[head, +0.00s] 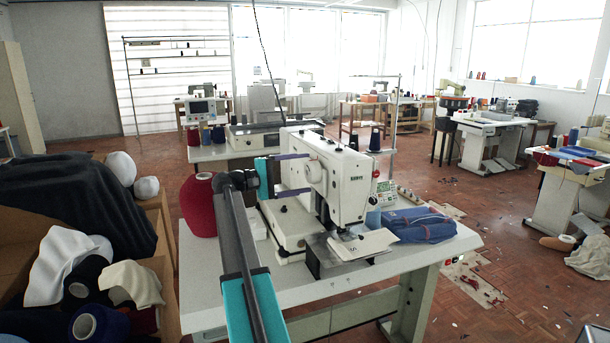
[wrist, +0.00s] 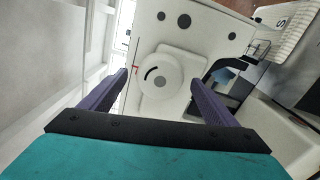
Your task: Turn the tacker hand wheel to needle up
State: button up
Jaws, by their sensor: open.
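The white tacker machine (head: 345,185) stands on the grey-white table (head: 222,290). Its round white hand wheel (wrist: 161,84) has a grey hub and a black curved mark at its upper left. A short red mark is on the housing just left of the wheel. My gripper (wrist: 159,82) is open, with one purple finger on each side of the wheel in the wrist view. In the head view my gripper (head: 309,173) reaches the machine's left side from the left. The needle itself is too small to make out.
A red thread cone (head: 198,205) stands on the table left of my arm. A cardboard box (head: 165,265) with cones and cloth is at the left.

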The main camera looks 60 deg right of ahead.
jog(key=b+v, duration=0.1)
jog(key=v, duration=1)
jog(key=shift+w+a, duration=0.25)
jog(key=shift+a, duration=0.05)
jog(key=shift+r, duration=0.2)
